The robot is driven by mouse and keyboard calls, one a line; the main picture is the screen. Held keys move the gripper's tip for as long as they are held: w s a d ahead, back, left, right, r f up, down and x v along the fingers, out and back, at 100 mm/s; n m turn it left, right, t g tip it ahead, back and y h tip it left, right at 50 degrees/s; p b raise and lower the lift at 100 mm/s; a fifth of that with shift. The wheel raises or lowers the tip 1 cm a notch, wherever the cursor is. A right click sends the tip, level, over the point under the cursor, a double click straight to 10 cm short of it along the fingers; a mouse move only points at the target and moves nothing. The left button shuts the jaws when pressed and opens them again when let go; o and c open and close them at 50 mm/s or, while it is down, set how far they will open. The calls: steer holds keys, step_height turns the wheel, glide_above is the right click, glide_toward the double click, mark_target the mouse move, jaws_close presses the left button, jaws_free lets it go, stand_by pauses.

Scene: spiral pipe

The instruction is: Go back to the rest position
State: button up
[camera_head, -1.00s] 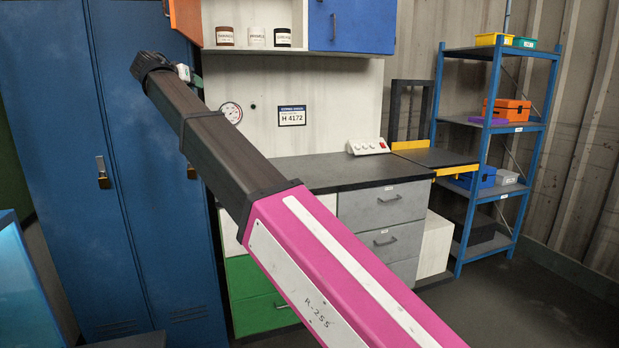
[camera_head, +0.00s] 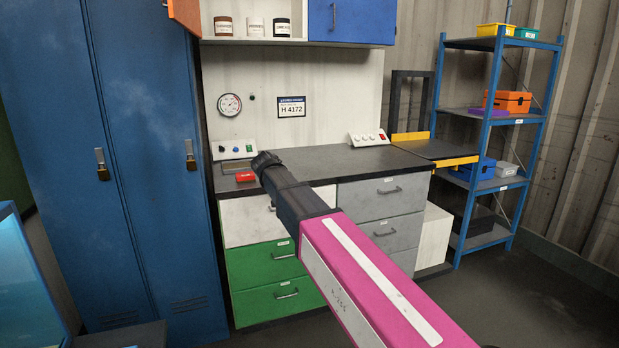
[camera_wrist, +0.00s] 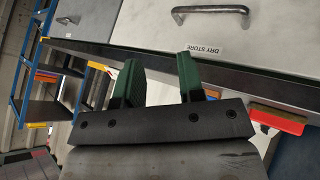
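My gripper shows in the wrist view (camera_wrist: 160,80) with its two green fingers apart and nothing between them. In that view it faces a light drawer front labelled "DRY STORE", with a metal handle (camera_wrist: 210,11). In the head view my dark forearm with its pink upper link reaches toward the workbench (camera_head: 330,165). The far end of the arm is in front of the bench's front edge and drawers; the fingers are hidden in that view.
A red object (camera_head: 246,176) lies on the bench's left end near a control box (camera_head: 235,149). Blue lockers (camera_head: 150,150) stand at left and a blue shelf rack (camera_head: 490,125) at right. Green drawers (camera_head: 285,295) are below. The floor at right (camera_head: 540,300) is clear.

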steer(key=s+d+f+g+y, duration=0.2)
steer(key=s+d+f+g, duration=0.1)
steer(key=s+d+f, duration=1)
steer(key=s+d+f+m+g+y, duration=0.1)
steer(key=s+d+f+g, duration=0.3)
steer(key=s+d+f, duration=0.8)
step_height(320, 180, down, 6)
steer(key=d+y, duration=0.1)
steer(key=d, duration=0.1)
steer(key=shift+s+d+r, duration=0.2)
steer(key=shift+s+d, duration=0.15)
steer(key=shift+s, duration=0.05)
